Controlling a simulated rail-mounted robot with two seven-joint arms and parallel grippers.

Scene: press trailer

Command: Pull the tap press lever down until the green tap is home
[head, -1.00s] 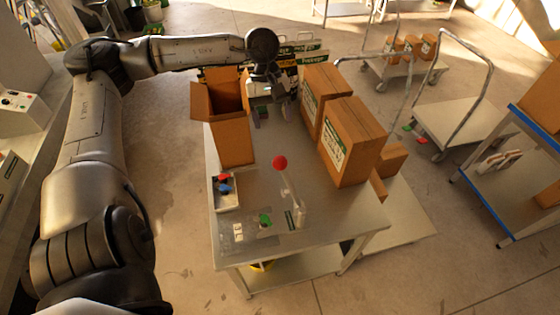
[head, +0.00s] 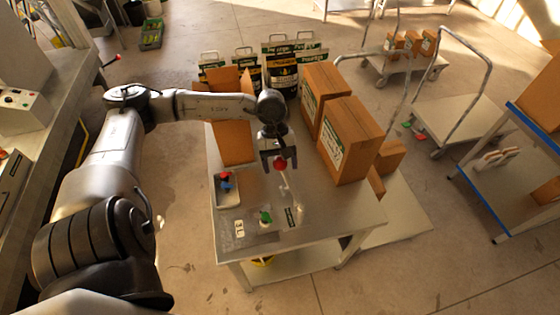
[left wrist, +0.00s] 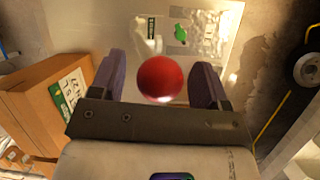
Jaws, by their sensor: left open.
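The tap press lever has a red ball knob (head: 280,165) on a pale arm that rises from the metal table. My left gripper (head: 279,162) is open and right at the knob. In the left wrist view the red knob (left wrist: 160,78) sits between the two spread fingers, with gaps at both sides, so no grip shows. The green tap (head: 265,217) stands near the table's front, by the lever's base; it also shows in the left wrist view (left wrist: 180,33). My right gripper is in neither view.
A small tray (head: 228,191) with red and blue pieces lies left of the lever. Tall cardboard boxes (head: 350,140) stand close on the right. An open carton (head: 233,140) stands at the table's back left.

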